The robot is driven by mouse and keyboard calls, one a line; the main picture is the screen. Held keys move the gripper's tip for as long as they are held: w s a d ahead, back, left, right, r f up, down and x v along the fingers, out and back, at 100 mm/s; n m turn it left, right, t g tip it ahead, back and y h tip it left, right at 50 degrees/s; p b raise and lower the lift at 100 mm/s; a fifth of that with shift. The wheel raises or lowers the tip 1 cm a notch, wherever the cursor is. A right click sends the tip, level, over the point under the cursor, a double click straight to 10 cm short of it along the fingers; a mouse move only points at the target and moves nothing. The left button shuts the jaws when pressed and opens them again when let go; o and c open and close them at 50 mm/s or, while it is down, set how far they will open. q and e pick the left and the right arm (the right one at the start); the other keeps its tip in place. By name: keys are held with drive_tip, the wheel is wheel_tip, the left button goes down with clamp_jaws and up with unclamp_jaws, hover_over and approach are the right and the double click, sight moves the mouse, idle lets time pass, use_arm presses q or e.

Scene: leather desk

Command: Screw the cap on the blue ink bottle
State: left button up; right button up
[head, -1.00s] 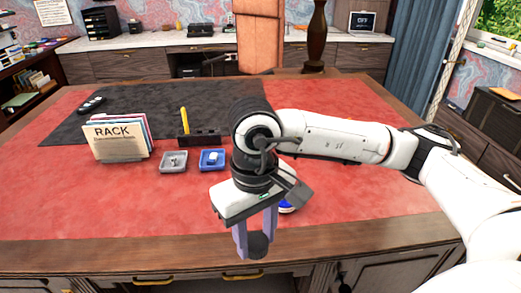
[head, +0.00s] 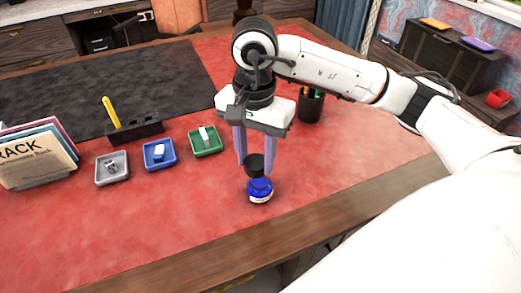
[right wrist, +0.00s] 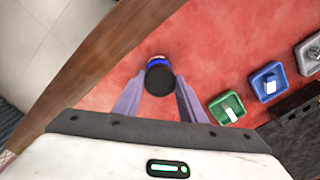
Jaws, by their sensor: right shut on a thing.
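The blue ink bottle (head: 260,191) stands upright on the red desk top, near its front edge. My right gripper (head: 254,167) points down, shut on the black cap (head: 254,163), right over the bottle's top. I cannot tell whether the cap touches the neck. In the right wrist view the cap (right wrist: 160,81) sits between the fingertips and hides most of the bottle; a blue edge of the bottle (right wrist: 157,60) shows past it. My left gripper is not in view.
Green (head: 205,140), blue (head: 160,154) and grey (head: 112,168) trays with small items lie left of the gripper. A pen cup (head: 311,105) stands behind right. A paper rack (head: 38,155) is at far left. The red surface around the bottle is clear.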

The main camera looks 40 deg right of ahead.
sight(260, 155)
drive_tip(key=m, duration=0.1)
drive_tip(key=w+d+m, duration=0.1)
drive_tip(key=m, duration=0.1)
drive_tip(key=shift+d+f, duration=0.2)
drive_tip(key=shift+d+f+m, duration=0.15)
drive_tip(key=shift+m, duration=0.35)
drive_tip(key=shift+f+b, duration=0.85)
drive_tip(key=shift+f, duration=0.3)
drive_tip(key=shift+f+b, duration=0.55)
drive_tip(key=shift+f, duration=0.35)
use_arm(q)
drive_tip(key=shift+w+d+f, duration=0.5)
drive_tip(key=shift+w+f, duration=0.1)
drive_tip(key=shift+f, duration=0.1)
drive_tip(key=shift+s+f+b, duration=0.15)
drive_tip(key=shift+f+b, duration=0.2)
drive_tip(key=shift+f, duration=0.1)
use_arm(e)
drive_tip(key=shift+f, duration=0.3)
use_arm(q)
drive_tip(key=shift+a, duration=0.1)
use_arm(e)
drive_tip(key=shift+r, duration=0.35)
